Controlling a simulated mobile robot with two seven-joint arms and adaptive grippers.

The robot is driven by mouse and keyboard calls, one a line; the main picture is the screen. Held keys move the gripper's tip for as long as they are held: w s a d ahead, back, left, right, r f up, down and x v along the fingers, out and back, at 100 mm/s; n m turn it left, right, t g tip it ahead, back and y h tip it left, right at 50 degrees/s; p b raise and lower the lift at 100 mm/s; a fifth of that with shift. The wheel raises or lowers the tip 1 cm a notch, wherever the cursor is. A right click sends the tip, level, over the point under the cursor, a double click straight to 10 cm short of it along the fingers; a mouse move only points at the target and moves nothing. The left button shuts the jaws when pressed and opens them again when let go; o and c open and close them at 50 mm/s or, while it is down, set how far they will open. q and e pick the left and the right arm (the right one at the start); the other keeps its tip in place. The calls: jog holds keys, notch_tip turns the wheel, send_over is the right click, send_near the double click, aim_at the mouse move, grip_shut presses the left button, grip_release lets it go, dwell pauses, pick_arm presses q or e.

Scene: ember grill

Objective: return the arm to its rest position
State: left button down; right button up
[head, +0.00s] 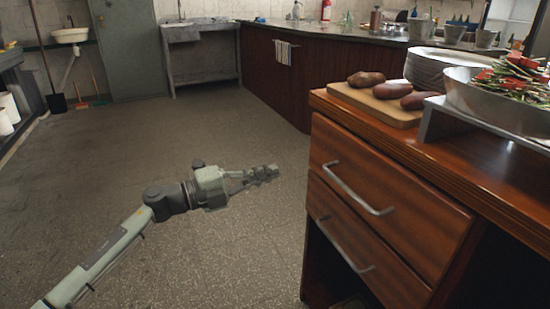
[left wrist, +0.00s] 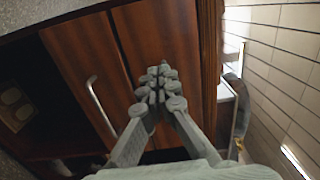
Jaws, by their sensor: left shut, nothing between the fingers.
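My left arm reaches in from the lower left of the head view. Its gripper (head: 268,172) is over the open floor, to the left of the wooden drawer cabinet (head: 390,195) and apart from it. The fingers are together with nothing between them. In the left wrist view the shut gripper (left wrist: 157,78) points toward the cabinet's drawer fronts (left wrist: 85,50). My right gripper does not show in either view.
Drawer handles (head: 355,190) stick out toward the gripper's side. The floor (head: 210,130) around the arm is clear.

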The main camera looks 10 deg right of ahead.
pick_arm(q)
jog(key=w+a+f+n+t+y, duration=0.1)
jog(key=a+f+n+t+y, duration=0.2)
jog(key=a+n+t+y, duration=0.45)
jog(key=w+a+f+n+t+y, duration=0.15)
jog(key=a+f+n+t, duration=0.3)
jog(key=n, duration=0.55)
jog(key=s+a+f+n+g+y, duration=0.2)
jog(key=s+a+f+n+y, duration=0.2)
jog(key=a+f+n+y, duration=0.35)
jog(key=s+a+f+n+g, duration=0.1)
jog(key=s+a+f+g, duration=0.3)
jog(key=s, duration=0.6)
jog(key=s+a+f+n+g+y, duration=0.1)
jog(key=s+a+f+g, duration=0.3)
jog(key=s+f, duration=0.5)
jog(key=s+a+f+n+g+y+p, duration=0.1)
jog(key=s+a+f+n+g, duration=0.2)
jog(key=s+f, duration=0.4)
jog(key=s+a+g, duration=0.1)
jog(key=s, duration=0.4)
jog(key=shift+s+g, duration=0.2)
jog(key=shift+g, duration=0.2)
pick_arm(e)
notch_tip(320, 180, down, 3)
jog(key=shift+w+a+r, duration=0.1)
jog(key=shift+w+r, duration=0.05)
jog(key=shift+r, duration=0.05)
